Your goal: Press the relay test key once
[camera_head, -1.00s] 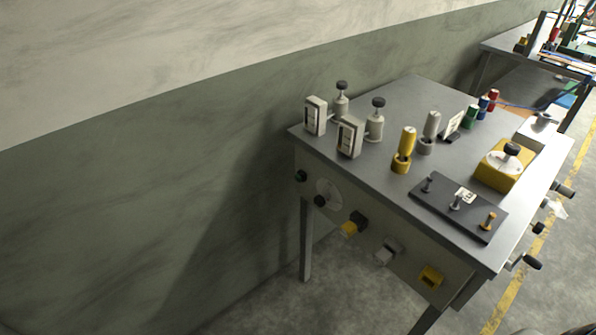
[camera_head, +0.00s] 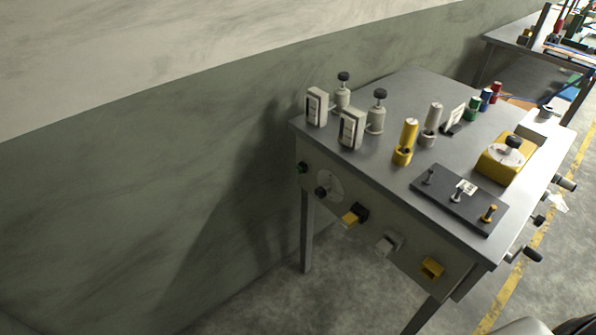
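A grey metal workbench (camera_head: 425,88) carries several controls, and I cannot tell for sure which is the relay test key. A dark plate (camera_head: 420,187) with three small upright posts lies near its front right edge. A yellow box (camera_head: 491,166) with a white dial and black knob stands behind the plate. On the front panel are a yellow-and-black key (camera_head: 351,217), a whitish one (camera_head: 388,243) and a yellow square one (camera_head: 431,268). Neither of my grippers is in view.
Two white meters (camera_head: 351,128), knobbed grey cylinders (camera_head: 376,117) and a yellow cylinder (camera_head: 407,140) stand on the bench. Black-ended handles (camera_head: 532,254) stick out on its right side. Another cluttered table (camera_head: 510,36) is behind. Floor in front looks clear.

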